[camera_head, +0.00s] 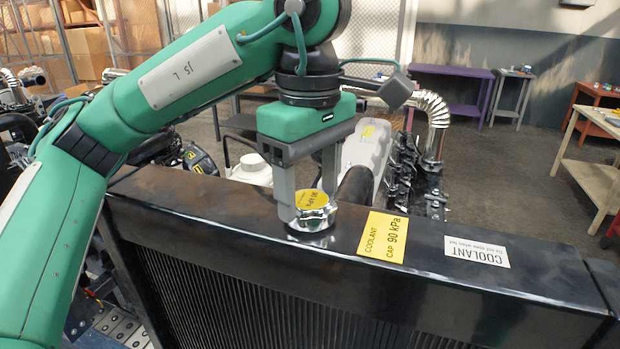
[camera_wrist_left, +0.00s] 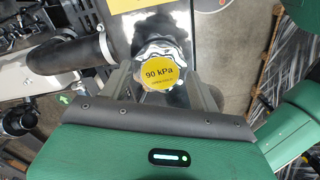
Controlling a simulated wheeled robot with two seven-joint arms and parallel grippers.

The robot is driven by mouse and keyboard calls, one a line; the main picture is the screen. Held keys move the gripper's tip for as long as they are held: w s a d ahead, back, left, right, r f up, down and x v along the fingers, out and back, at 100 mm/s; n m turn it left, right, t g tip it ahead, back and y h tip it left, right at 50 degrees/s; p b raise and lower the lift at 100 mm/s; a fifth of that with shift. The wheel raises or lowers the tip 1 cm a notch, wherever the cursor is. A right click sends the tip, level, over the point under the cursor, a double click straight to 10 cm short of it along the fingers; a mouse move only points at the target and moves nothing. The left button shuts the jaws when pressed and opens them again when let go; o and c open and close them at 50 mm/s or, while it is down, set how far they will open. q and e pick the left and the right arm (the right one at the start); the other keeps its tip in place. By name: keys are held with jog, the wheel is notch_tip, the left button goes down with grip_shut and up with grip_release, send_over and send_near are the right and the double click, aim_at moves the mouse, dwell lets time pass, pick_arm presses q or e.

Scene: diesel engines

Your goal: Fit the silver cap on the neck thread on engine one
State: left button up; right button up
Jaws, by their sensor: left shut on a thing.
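The silver cap (camera_head: 313,209) has a scalloped metal rim and a yellow top label; in the left wrist view the cap (camera_wrist_left: 160,70) reads "90 kPa". My left gripper (camera_head: 308,208) points down over the black radiator top (camera_head: 190,207) and is shut on the cap, one finger on each side; the left wrist view shows the fingers (camera_wrist_left: 160,78) beside it. The cap sits at the neck on the radiator top. The neck thread is hidden under it, so I cannot tell whether the cap is seated. My right gripper is out of view.
A yellow "COOLANT CAP 90 kPa" label (camera_head: 383,237) and a white coolant label (camera_head: 477,251) lie right of the cap. Behind the radiator are a white-capped tank (camera_head: 251,170), a black hose (camera_head: 354,189) and a silver corrugated pipe (camera_head: 436,125). Workbenches stand farther back.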

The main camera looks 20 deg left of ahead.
aim_at(310, 199)
pick_arm(q)
jog(key=m+p, duration=0.1)
jog(key=m, duration=0.4)
jog(key=shift+p, duration=0.35)
jog(key=o, duration=1.1)
jog(key=shift+f+m, duration=0.1)
jog(key=shift+m, duration=0.6)
jog(key=o, duration=0.5)
jog(key=shift+c, duration=0.4)
jog(key=shift+r+p, duration=2.9)
jog(key=shift+r, duration=0.65)
